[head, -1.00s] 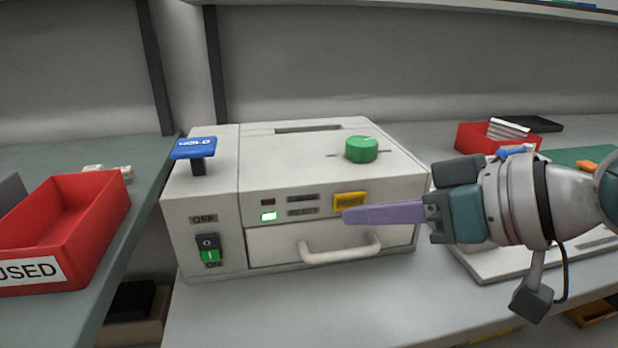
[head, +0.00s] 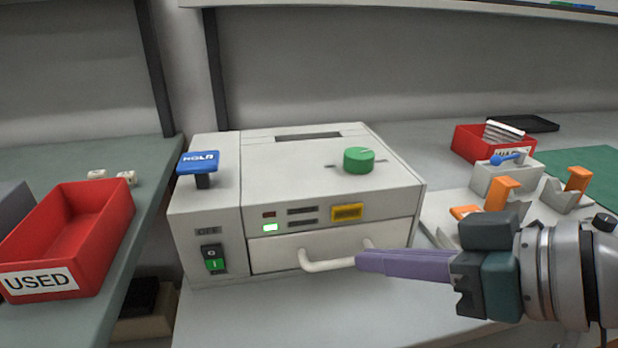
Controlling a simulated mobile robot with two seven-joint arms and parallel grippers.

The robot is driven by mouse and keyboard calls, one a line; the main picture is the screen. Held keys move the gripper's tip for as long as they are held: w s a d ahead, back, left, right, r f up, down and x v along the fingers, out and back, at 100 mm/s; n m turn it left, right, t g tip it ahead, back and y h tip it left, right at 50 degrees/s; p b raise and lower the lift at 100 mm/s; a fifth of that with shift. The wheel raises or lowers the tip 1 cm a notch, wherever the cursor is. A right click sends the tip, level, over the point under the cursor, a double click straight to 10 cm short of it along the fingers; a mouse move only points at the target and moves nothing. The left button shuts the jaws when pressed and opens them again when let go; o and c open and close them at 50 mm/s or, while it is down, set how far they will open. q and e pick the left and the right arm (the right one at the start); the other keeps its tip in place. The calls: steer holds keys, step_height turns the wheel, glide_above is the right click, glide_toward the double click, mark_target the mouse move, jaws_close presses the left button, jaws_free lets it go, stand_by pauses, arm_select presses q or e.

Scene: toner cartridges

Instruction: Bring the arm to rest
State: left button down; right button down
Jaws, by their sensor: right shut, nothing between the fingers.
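My right gripper (head: 362,260) comes in from the right, with its purple fingers closed together and nothing between them. In the picture its fingertips overlap the right end of the drawer handle (head: 325,264); I cannot tell whether they touch it. The white machine (head: 300,190) stands behind it, with a green knob (head: 358,160) on top and a yellow button (head: 347,212) on its front. A green light (head: 270,227) is lit and the power switch (head: 212,257) shows green at its lower half. My left gripper is not in view.
A red bin marked USED (head: 75,235) stands on the left bench. At the right are a white fixture with orange clamps (head: 503,190), a red bin (head: 470,145) and a black tray (head: 525,123). The bench front (head: 330,310) is clear.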

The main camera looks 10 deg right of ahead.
stand_by(0.5)
steer(key=s+a+r+g+h+p, duration=0.25)
steer(key=s+r+p, duration=0.35)
steer(key=s+p, duration=0.3)
steer(key=s+d+r+m+g+h+p, duration=0.3)
steer(key=s+d+r+h+p, duration=0.2)
steer(key=s+d+r+p, duration=0.4)
step_height(320, 180, up, 34)
steer(key=p, duration=3.5)
steer(key=shift+s+a+p, duration=0.2)
steer(key=shift+p, duration=0.15)
steer(key=shift+f, duration=0.2)
